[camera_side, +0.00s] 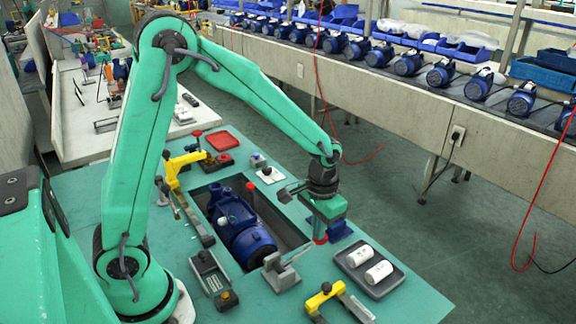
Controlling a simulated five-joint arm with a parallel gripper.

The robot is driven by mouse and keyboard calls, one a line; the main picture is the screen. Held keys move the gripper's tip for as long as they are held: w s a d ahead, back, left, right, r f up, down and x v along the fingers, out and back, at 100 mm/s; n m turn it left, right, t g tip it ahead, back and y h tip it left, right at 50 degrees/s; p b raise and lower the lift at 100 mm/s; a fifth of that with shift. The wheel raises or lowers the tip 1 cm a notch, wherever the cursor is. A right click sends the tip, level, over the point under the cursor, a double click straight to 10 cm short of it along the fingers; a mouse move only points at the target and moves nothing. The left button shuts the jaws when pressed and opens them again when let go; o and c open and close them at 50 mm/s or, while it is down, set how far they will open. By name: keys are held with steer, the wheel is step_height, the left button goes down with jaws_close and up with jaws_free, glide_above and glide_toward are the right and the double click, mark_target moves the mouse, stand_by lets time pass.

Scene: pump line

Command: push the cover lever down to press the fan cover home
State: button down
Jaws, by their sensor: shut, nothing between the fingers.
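The blue pump (232,216) lies in a dark rectangular recess in the green bench top. Its rounded blue fan cover (252,247) is at the near end. Beside that end is a grey lever block (281,272). A thin rod, which looks like the cover lever (299,256), slopes up and right from the block to a red knob (320,239). My gripper (322,230) is shut and empty, pointing down at the knob. It hides part of the knob, and I cannot tell whether they touch. The seating of the fan cover is too small to judge.
A grey tray (343,257) with two white cylinders lies right of the lever. Yellow clamps stand at the recess's left (175,176) and at the front (324,299). A grey fixture (212,277) sits left of the fan cover. A red tray (222,141) lies behind.

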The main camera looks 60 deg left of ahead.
steer(key=shift+w+f, duration=0.25)
steer(key=shift+f, duration=0.85)
steer(key=shift+w+f, duration=0.2)
steer(key=shift+f, duration=0.9)
stand_by(2.3)
